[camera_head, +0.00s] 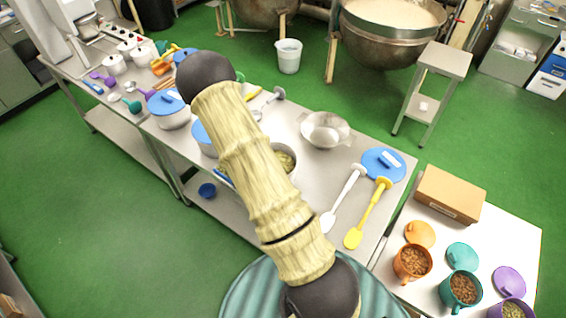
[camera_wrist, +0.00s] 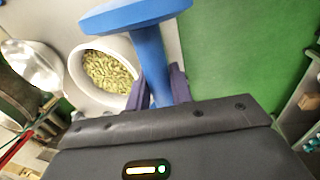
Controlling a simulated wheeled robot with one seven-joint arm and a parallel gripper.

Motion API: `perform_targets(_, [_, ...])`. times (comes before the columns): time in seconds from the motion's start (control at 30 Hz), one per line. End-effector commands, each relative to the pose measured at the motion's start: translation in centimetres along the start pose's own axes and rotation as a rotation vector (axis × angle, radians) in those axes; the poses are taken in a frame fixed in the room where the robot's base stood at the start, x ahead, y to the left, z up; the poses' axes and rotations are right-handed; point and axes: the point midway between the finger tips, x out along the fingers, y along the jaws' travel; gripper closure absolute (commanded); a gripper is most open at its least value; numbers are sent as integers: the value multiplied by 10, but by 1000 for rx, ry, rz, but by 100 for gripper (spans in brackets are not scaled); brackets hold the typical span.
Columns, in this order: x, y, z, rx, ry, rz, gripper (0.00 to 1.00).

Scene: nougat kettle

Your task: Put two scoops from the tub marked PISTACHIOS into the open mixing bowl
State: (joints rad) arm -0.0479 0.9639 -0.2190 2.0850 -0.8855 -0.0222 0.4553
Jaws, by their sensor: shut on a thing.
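My gripper (camera_wrist: 160,88) is shut on the stem of a blue tool (camera_wrist: 150,55) with a wide flat end, seemingly a scoop. In the wrist view, the tool stands beside a white-rimmed tub (camera_wrist: 76,72) of green nuts, partly overlapping its edge; contact cannot be told. In the head view, my arm hides my gripper and much of this open tub (camera_head: 291,176). No PISTACHIOS marking is readable. An open, empty-looking metal mixing bowl (camera_head: 325,130) stands on the table behind the tub; it also shows at the left of the wrist view (camera_wrist: 30,62).
A blue lid (camera_head: 383,163), a white spatula (camera_head: 345,198) and a yellow spatula (camera_head: 367,215) lie right of the bowl. A blue-lidded pot (camera_head: 170,112) stands left. The side table holds a cardboard box (camera_head: 450,194) and open orange (camera_head: 411,263), teal (camera_head: 461,290) and purple (camera_head: 511,309) cups.

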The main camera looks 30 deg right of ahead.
Motion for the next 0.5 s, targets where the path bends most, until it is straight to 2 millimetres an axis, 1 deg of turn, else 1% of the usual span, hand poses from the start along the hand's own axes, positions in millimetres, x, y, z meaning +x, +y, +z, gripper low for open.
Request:
perform_targets(0.03, [-3, -14, -8, 49, -8, 2, 100])
perform_targets(0.1, [-6, -31, -15, 124, -23, 4, 100])
perform_targets(0.37, [-14, -79, -36, 351, -68, 14, 100])
perform_targets(0.5, [-14, -79, -35, 365, -75, 15, 100])
